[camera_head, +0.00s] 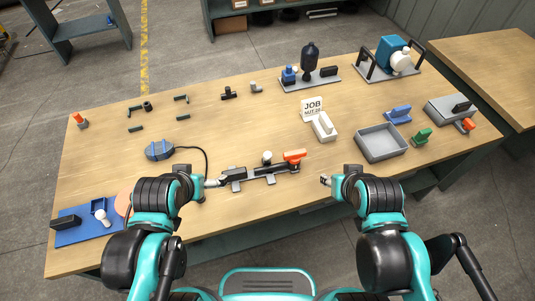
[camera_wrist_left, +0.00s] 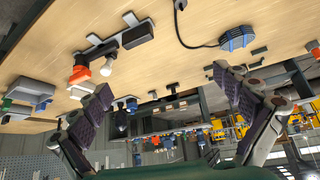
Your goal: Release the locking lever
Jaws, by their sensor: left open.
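The clamp fixture, a grey and black bar on grey feet (camera_head: 237,174), lies near the table's front edge. An orange handle (camera_head: 294,156), which looks like the locking lever, sits at its right end, beside a white round knob (camera_head: 267,157). In the left wrist view the orange handle (camera_wrist_left: 79,75), white knob (camera_wrist_left: 108,68) and black block (camera_wrist_left: 138,37) show upper left. My left gripper (camera_head: 211,183) is at the fixture's left end, apart from the orange handle. Its fingers (camera_wrist_left: 168,112) are spread and empty. My right gripper (camera_head: 325,180) is right of the fixture; its jaw opening is unclear.
A blue pod (camera_head: 159,150) with a black cable lies behind my left gripper. A white block (camera_head: 324,127) with a JOB sign (camera_head: 312,108) and a grey tray (camera_head: 381,143) stand behind right. A blue mat (camera_head: 88,234) is front left. The middle of the table is mostly clear.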

